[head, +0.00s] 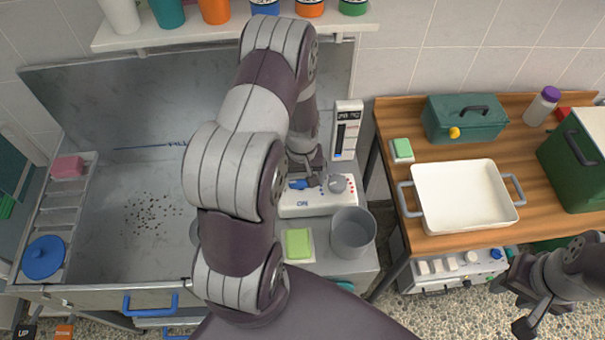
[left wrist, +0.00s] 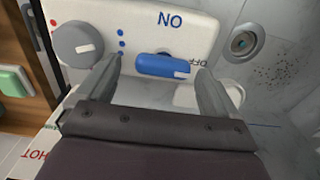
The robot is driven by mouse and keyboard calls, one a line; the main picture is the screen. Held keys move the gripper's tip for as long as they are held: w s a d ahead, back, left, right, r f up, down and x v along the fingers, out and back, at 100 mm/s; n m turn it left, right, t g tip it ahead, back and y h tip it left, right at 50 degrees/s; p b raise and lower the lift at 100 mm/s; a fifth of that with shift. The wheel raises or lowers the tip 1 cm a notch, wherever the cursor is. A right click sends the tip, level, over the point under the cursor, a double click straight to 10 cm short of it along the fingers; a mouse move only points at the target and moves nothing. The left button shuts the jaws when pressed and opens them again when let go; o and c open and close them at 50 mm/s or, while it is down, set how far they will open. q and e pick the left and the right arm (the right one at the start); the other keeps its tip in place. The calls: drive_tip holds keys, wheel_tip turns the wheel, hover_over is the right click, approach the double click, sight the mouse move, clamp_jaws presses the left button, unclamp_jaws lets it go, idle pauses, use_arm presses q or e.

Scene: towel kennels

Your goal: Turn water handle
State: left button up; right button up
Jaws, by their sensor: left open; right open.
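The blue water handle (head: 298,184) sits on a white control panel (head: 310,209) marked ON, at the right side of the steel basin. In the left wrist view the handle (left wrist: 160,66) lies between the two fingers of my left gripper (left wrist: 160,85). The fingers are apart, and the handle spans much of the gap; contact is hard to tell. A grey round knob (left wrist: 80,44) with dots stands beside it on the panel. An OFF label is partly covered by a finger. My right gripper (head: 530,305) is open and empty at the lower right, away from the panel.
A grey bucket (head: 353,233) and a green sponge (head: 299,243) stand in front of the panel. A wooden table (head: 400,170) holds a white tray (head: 419,220) and a green toolbox (head: 464,122). My left arm hides part of the basin.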

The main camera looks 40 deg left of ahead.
use_arm(q)
drive_tip(key=shift+s+f, duration=0.1)
drive_tip(key=shift+f, duration=0.15)
drive_tip(key=shift+s, duration=0.3)
drive_tip(key=shift+w+f, duration=0.1)
drive_tip(key=shift+w, duration=0.1)
drive_tip(key=c, duration=1)
drive_tip(key=shift+c, duration=0.2)
use_arm(e)
drive_tip(key=shift+s+r, duration=0.15)
drive_tip(key=shift+s, duration=0.15)
use_arm(q)
drive_tip(key=shift+n, duration=0.3)
drive_tip(key=n, duration=0.5)
drive_tip(key=shift+n, duration=0.3)
drive_tip(key=n, duration=0.5)
drive_tip(key=shift+w+b, duration=0.1)
drive_tip(key=shift+b, duration=0.25)
use_arm(e)
drive_tip(key=shift+f, duration=0.35)
use_arm(q)
drive_tip(key=shift+n, duration=0.4)
